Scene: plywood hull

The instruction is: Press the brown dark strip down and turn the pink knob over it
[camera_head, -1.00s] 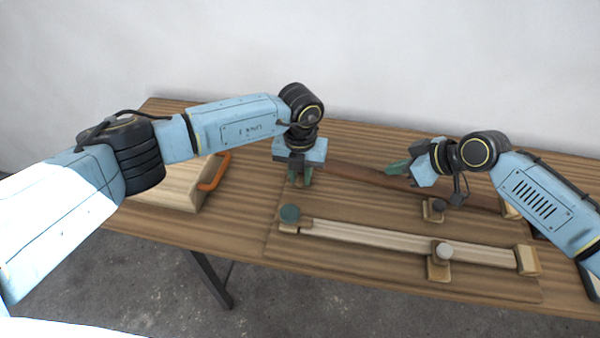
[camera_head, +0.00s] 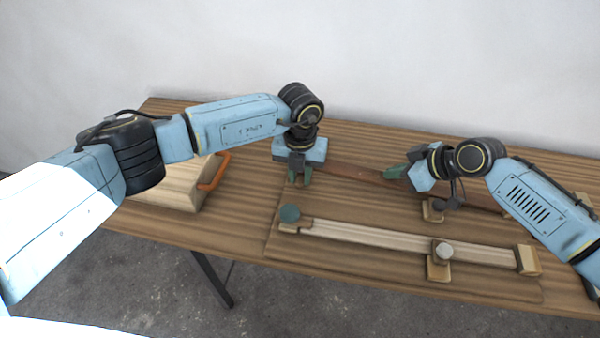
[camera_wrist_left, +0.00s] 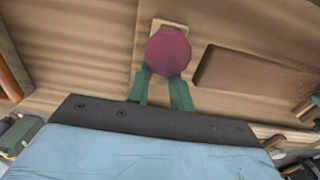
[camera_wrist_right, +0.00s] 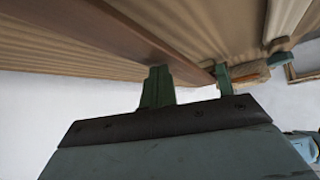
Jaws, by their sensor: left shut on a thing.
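The brown dark strip (camera_head: 352,173) runs across the back of the board, from beside my left gripper (camera_head: 300,179) rightward behind my right gripper (camera_head: 394,173). In the left wrist view the pink knob (camera_wrist_left: 168,50) is round and sits on a pale wooden block between my left fingers, which are shut on it. The strip's near end (camera_wrist_left: 248,80) lies to the right of the knob, apart from it. My right gripper's fingers are apart, close to the strip (camera_wrist_right: 150,38); I cannot tell whether they touch it. The head view hides the pink knob.
A pale strip (camera_head: 385,238) lies along the front of the board, with a green knob (camera_head: 289,213) at its left end and a grey knob (camera_head: 443,250) near its right. A wooden box (camera_head: 175,190) with an orange handle (camera_head: 216,172) stands at the left.

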